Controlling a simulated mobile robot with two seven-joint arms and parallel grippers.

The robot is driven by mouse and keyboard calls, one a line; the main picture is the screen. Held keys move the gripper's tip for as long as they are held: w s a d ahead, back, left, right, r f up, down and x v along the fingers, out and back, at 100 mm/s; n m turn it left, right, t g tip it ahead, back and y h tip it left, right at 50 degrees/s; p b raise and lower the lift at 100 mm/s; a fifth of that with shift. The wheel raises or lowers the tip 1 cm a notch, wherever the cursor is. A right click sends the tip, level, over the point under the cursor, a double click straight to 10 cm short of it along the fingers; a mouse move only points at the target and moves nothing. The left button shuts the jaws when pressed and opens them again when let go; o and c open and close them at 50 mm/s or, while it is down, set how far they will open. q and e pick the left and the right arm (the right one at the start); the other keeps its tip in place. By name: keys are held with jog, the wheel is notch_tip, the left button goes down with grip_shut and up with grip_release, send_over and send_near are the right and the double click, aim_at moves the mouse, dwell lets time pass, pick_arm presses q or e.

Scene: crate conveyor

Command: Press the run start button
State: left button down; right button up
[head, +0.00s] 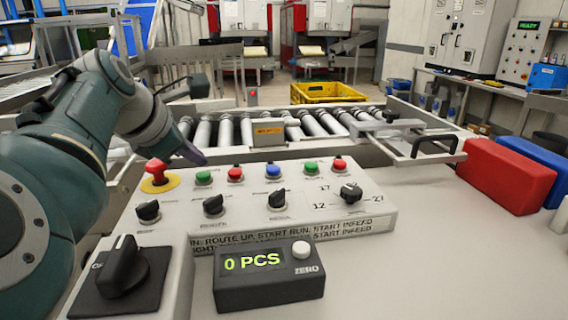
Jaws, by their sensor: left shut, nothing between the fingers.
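A grey control panel (374,219) lies across the bench, with a row of small push buttons along its back. A green button (204,178) is at the left of the row and another green button (311,168) is further right. The labels are too small to read, so I cannot tell which one is run start. My left gripper (195,157) is shut and empty, pointing down just above and behind the left green button. I cannot see it touching the button. My right gripper is not in view.
A red emergency stop (158,170) stands close left of the gripper. Red buttons (235,174) and a blue button (273,172) share the row, with black knobs in front. A counter box (268,284) reads 0 PCS. Behind are a roller conveyor (227,132) and a yellow crate (327,93).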

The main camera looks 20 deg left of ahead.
aim_at(198, 177)
pick_arm(q)
jog(key=shift+f, duration=0.15)
dwell(0.5)
jog(key=shift+f, duration=0.3)
jog(key=shift+f, duration=0.45)
dwell(0.6)
dwell(0.3)
jog(key=shift+r+p, duration=0.85)
jog(key=shift+p, duration=0.25)
notch_tip(198, 177, up, 5)
jog(key=p, duration=0.6)
jog(key=shift+r, duration=0.1)
